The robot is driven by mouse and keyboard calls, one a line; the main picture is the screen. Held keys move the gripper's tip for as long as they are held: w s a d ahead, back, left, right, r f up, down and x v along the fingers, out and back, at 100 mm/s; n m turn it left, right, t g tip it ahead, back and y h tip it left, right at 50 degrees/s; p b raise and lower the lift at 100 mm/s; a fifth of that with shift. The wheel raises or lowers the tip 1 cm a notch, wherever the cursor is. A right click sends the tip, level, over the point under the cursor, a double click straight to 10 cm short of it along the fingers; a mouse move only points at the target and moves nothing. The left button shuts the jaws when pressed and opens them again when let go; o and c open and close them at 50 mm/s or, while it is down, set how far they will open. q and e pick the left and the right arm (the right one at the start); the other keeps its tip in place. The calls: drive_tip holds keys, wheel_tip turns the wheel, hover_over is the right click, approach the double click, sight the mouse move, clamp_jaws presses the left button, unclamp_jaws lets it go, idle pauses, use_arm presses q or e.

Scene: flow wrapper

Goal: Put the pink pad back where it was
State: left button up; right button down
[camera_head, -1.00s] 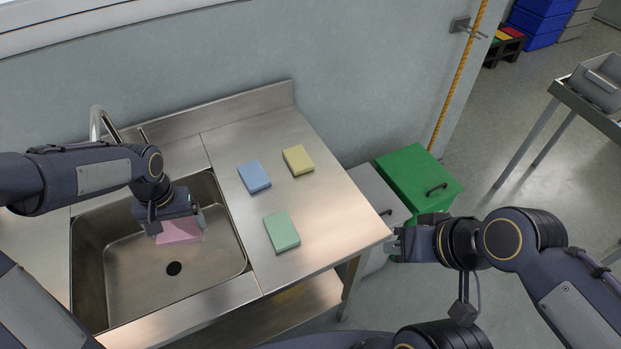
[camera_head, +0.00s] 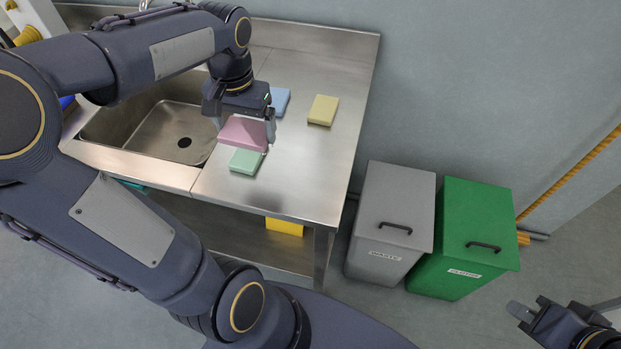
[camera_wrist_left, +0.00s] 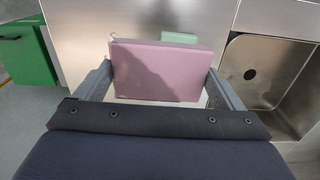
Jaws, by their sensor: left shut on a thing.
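The pink pad (camera_head: 242,133) is held between the fingers of my left gripper (camera_head: 244,126), above the steel counter (camera_head: 310,165) just right of the sink. In the left wrist view the pink pad (camera_wrist_left: 160,72) spans the gap between both fingers. The green pad (camera_head: 246,161) lies on the counter below it in the picture, partly covered by it. The blue pad (camera_head: 280,100) is partly hidden behind the gripper. The yellow pad (camera_head: 323,110) lies to the right. My right gripper (camera_head: 528,311) is at the lower right, away from the counter; its opening is unclear.
The empty sink (camera_head: 165,130) is at the left of the counter. A grey bin (camera_head: 390,220) and a green bin (camera_head: 465,235) stand on the floor right of the counter. A yellow object (camera_head: 284,226) shows on the shelf below. The counter's right part is clear.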

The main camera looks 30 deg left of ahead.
use_arm(q)
drive_tip(key=shift+s+a, duration=0.5)
drive_tip(key=shift+s, duration=0.35)
drive_tip(key=shift+s+r, duration=0.1)
drive_tip(key=shift+s, duration=0.05)
drive_tip(key=w+d+f, duration=0.3)
drive_tip(key=w+d, duration=0.2)
drive_tip(key=d, duration=0.1)
drive_tip(key=p, duration=0.1)
hover_over(304, 169)
drive_tip(key=f, duration=0.5)
drive_tip(key=shift+s+a+f, duration=0.2)
drive_tip(key=shift+s+a, duration=0.15)
drive_tip(key=shift+s, duration=0.05)
drive_tip(key=shift+w+d+f, duration=0.25)
drive_tip(key=shift+d+f, duration=0.05)
drive_tip(key=shift+f, duration=0.2)
wheel_tip(304, 169, down, 3)
drive_tip(key=shift+w+d+f, duration=0.1)
drive_tip(key=shift+f, duration=0.05)
use_arm(e)
drive_tip(key=shift+a+r, duration=0.15)
